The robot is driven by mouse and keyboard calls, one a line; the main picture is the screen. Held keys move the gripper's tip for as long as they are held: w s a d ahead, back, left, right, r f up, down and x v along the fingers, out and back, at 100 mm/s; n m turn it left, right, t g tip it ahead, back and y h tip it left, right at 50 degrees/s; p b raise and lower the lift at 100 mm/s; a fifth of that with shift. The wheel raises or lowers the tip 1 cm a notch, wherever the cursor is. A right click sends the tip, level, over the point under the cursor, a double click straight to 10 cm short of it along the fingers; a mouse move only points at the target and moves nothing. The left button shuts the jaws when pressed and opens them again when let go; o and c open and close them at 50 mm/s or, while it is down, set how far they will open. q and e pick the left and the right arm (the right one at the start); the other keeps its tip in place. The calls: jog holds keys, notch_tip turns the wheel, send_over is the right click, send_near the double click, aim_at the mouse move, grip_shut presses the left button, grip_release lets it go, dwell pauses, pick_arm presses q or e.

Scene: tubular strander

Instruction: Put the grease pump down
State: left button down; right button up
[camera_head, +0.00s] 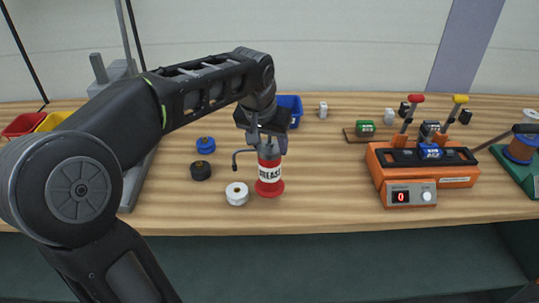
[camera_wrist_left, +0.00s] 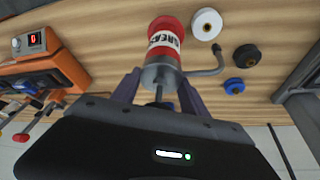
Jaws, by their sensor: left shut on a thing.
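The grease pump (camera_head: 269,176) is a red can with a white "GREASE" label, a grey top and a thin bent spout on its left. It is upright at the middle of the wooden table, near the front edge. Its base appears at the table top; I cannot tell whether it touches. My left gripper (camera_head: 267,139) comes down from above and is shut on the pump's upper part. In the left wrist view the pump (camera_wrist_left: 165,45) sits between the two fingers (camera_wrist_left: 158,92). My right gripper is not in view.
A white spool (camera_head: 237,194) stands close left of the pump, with black (camera_head: 200,171) and blue (camera_head: 206,145) spools behind it. A blue bin (camera_head: 290,106) is behind the gripper. An orange machine (camera_head: 425,170) stands to the right, with clear table between.

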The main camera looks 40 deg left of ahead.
pick_arm(q)
jog(key=shift+f, duration=1.8)
jog(key=shift+f, duration=0.15)
jog(key=c, duration=0.6)
grip_release()
jog(key=v, duration=1.2)
jog(key=shift+s, duration=0.15)
